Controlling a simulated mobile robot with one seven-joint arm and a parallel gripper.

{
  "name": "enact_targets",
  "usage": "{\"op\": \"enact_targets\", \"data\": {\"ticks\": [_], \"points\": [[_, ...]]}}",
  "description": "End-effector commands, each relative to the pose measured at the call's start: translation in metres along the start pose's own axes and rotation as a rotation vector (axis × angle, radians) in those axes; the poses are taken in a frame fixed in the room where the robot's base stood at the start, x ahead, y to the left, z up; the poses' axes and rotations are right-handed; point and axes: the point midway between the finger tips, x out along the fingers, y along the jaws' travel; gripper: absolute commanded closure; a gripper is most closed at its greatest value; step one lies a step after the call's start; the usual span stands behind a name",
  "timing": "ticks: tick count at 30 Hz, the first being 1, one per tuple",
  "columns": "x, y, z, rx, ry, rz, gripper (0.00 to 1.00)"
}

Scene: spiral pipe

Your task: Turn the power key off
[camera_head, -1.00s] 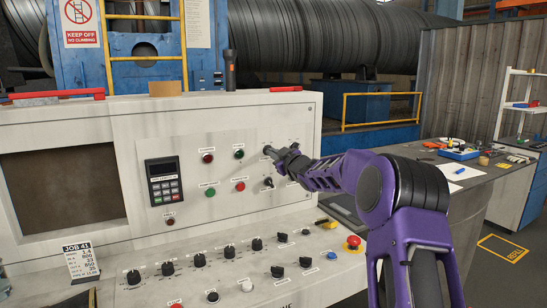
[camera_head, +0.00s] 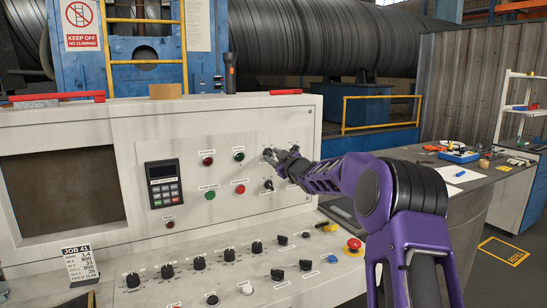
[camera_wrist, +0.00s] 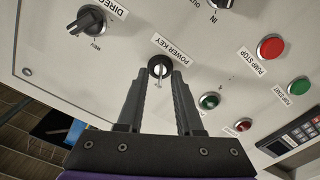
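The power key (camera_wrist: 158,66) is a round black switch with a small metal key, on the pale panel under its "POWER KEY" label in the wrist view. The key points down the picture, towards my gripper (camera_wrist: 162,78). My gripper's two dark fingers are apart, one on each side of the key, with a gap visible between them. I cannot tell whether a fingertip touches it. In the head view my gripper (camera_head: 275,159) is at the right part of the upright panel and hides much of the switch there.
A black selector knob (camera_wrist: 87,21) is at upper left in the wrist view. A red pump stop button (camera_wrist: 270,47) and a green pump start button (camera_wrist: 299,86) are to the right. A keypad (camera_head: 164,183) and a red emergency button (camera_head: 353,244) show in the head view.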

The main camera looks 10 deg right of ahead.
Motion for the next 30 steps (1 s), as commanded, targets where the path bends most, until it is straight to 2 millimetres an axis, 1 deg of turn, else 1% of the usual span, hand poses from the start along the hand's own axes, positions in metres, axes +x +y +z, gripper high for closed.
{"op": "enact_targets", "data": {"ticks": [6, 8, 11, 17, 27, 30], "points": [[-0.004, 0.000, 0.000, 0.000, 0.000, 0.000, 0.65], [-0.009, 0.000, 0.000, 0.000, 0.000, 0.000, 0.65], [-0.021, 0.001, 0.000, -0.001, 0.000, 0.000, 0.65], [-0.060, 0.001, 0.000, -0.001, -0.002, 0.002, 0.65], [-0.133, 0.001, -0.001, -0.001, -0.002, 0.002, 0.65], [-0.151, 0.001, 0.000, -0.001, -0.002, 0.002, 0.65]]}}
